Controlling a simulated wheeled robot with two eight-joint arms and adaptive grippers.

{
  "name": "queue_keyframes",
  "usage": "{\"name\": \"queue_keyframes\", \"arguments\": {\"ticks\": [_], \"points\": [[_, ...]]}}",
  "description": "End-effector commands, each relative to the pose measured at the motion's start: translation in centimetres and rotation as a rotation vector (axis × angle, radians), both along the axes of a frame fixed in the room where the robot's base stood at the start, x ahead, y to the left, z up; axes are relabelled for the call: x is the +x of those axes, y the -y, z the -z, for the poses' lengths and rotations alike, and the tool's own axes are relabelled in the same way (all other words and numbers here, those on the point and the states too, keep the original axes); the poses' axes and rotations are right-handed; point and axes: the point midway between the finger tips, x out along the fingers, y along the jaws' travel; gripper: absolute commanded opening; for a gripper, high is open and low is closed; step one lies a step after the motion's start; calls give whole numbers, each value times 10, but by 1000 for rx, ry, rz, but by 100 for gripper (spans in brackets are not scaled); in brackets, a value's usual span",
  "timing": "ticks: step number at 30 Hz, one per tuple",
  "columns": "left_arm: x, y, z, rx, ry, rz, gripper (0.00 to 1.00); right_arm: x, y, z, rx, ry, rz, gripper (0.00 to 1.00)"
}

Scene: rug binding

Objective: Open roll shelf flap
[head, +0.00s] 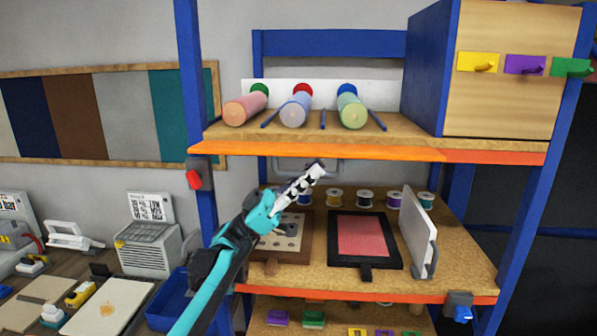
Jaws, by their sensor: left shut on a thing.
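The roll shelf (400,135) is the upper board of a blue rack and carries a pink, a pale blue and a green roll. An orange strip (370,152) runs along its front edge; I cannot tell for certain whether this is the flap. My left gripper (317,170) is just below that strip, near its middle. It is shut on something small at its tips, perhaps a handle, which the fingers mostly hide. A grey rounded outline shows behind the gripper under the shelf. My right gripper is not in view.
The lower shelf (310,280) holds thread spools, a black-framed red pad (364,237) and an upright white panel (418,232). A wooden cabinet (515,100) with coloured hooks stands upper right. A cluttered bench is at left. A red-knobbed box (194,179) is on the left post.

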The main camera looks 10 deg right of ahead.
Motion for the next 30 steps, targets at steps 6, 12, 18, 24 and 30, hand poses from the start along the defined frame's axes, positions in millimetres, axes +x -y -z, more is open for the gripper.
{"name": "queue_keyframes", "arguments": {"ticks": [6, 12, 18, 24, 30], "points": [[2, 3, 3, -18, 52, 0, 0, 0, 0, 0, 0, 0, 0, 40], [3, 4, 3, -21, 65, 0, 0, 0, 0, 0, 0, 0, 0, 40], [3, 4, 3, -21, 65, 0, 0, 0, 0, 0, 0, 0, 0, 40], [3, 4, 3, -21, 64, 1, 32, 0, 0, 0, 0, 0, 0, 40], [2, 4, 3, -20, 63, 0, 32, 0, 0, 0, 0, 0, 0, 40]]}}
